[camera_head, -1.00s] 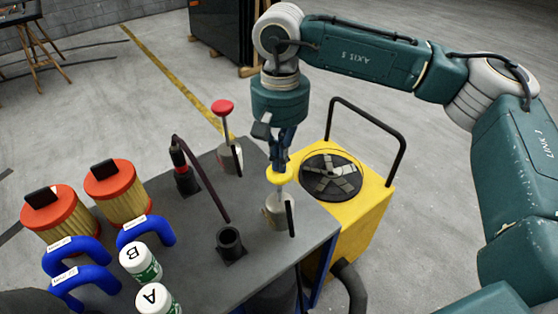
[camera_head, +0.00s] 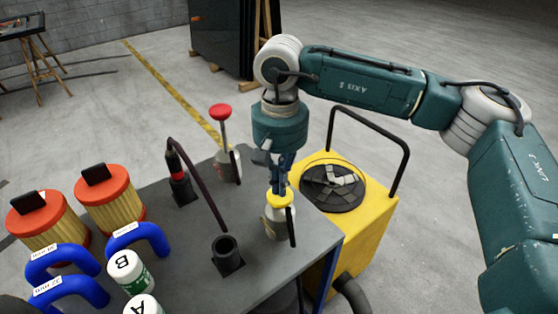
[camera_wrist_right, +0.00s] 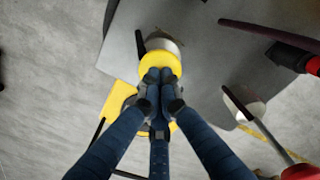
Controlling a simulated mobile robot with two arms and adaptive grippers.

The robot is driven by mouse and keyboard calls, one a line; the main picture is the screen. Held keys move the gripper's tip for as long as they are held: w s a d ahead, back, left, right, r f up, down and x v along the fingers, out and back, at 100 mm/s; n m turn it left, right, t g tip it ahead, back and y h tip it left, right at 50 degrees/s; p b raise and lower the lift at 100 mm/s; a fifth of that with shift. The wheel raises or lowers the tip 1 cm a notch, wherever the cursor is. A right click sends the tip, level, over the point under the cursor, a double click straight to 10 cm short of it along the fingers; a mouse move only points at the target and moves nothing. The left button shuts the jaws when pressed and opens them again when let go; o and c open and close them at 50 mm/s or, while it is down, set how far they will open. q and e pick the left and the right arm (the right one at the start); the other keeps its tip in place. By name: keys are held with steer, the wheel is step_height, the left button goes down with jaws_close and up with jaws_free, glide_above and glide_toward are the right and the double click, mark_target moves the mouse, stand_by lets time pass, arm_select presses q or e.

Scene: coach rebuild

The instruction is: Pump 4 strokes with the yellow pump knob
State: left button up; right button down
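The yellow pump knob (camera_head: 280,198) sits low on a pale pump body (camera_head: 277,224) at the right end of the grey bench. My right gripper (camera_head: 280,187) is directly above it, pointing down. In the right wrist view its fingertips (camera_wrist_right: 160,78) are together and overlap the yellow knob (camera_wrist_right: 160,63); they look pressed on its top rather than around it. No pump shaft shows clearly between knob and body. A second pump with a red knob (camera_head: 220,111) stands behind, its knob raised on a shaft. My left gripper is not in view.
The grey bench (camera_head: 205,285) also holds a black cup (camera_head: 227,252), a black-and-red device with a hose (camera_head: 180,180), orange-capped filters (camera_head: 108,195), blue pipes (camera_head: 140,238) and white bottles (camera_head: 130,270). A yellow cart (camera_head: 375,220) with a black handle stands beside it.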

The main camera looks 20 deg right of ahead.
step_height(320, 180, up, 12)
steer(key=p, duration=0.7)
stand_by(0.4)
steer(key=shift+f, duration=0.15)
stand_by(0.6)
